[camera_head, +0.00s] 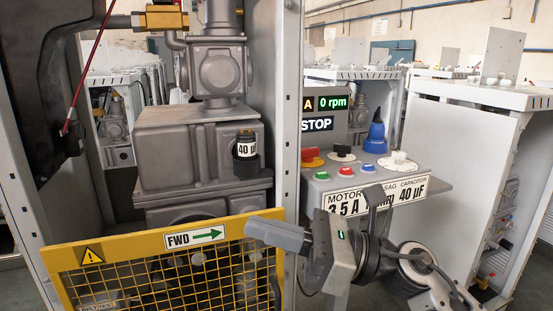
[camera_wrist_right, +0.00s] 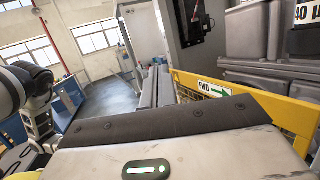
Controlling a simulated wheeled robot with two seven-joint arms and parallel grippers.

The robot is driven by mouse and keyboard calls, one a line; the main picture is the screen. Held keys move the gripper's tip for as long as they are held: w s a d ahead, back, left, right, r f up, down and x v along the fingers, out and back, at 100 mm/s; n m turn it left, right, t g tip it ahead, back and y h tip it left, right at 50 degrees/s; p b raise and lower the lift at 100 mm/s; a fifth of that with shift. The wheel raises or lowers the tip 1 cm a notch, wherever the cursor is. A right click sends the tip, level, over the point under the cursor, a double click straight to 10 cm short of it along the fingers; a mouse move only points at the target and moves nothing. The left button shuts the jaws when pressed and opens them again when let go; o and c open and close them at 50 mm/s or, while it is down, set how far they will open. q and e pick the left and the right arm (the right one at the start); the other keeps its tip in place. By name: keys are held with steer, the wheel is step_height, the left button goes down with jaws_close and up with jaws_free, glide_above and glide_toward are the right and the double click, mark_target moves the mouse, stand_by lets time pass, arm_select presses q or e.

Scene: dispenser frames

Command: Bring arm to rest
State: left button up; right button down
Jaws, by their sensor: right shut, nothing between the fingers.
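My right arm comes in from the lower right in the head view. Its right gripper (camera_head: 262,232) points left in front of the yellow mesh guard (camera_head: 150,243), near the guard's top right corner. The fingers are shut with nothing between them. In the right wrist view the closed grey fingers (camera_wrist_right: 157,88) extend away from the wrist, with open room and floor beyond. My left gripper is in neither view.
A control panel (camera_head: 434,188) with coloured knobs and buttons stands behind my right wrist. Its display reads 0 rpm and STOP. A metal post (camera_head: 287,100) stands beside the guard. Other cabinets (camera_head: 480,130) stand at right.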

steer(key=w+d+f+m+t+h+p, duration=0.1)
steer(key=d+f+m+t+h, duration=0.3)
steer(key=m, duration=0.7)
steer(key=d+f+m+t+h, duration=0.2)
steer(key=f+m+t+h, duration=0.15)
steer(key=m+t, duration=0.55)
steer(key=w+d+f+m+t+h+p, duration=0.1)
steer(key=d+f+m+t+h, duration=0.25)
steer(key=m, duration=1.05)
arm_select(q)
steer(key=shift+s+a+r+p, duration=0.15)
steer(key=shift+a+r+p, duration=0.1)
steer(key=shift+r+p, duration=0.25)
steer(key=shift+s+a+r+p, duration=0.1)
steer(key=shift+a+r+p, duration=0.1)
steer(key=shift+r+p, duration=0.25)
arm_select(e)
steer(key=s+d+f+m+g+h, duration=0.2)
steer(key=s+f+m+g+h, duration=0.1)
steer(key=s+f+m, duration=0.4)
steer(key=s+d+f+m+g+h, duration=0.3)
steer(key=s+f+m+g, duration=0.2)
steer(key=f, duration=0.8)
steer(key=s+m, duration=0.2)
steer(key=m, duration=0.2)
steer(key=shift+d+f, duration=0.15)
steer(key=shift+d, duration=0.05)
steer(key=shift+s, duration=0.1)
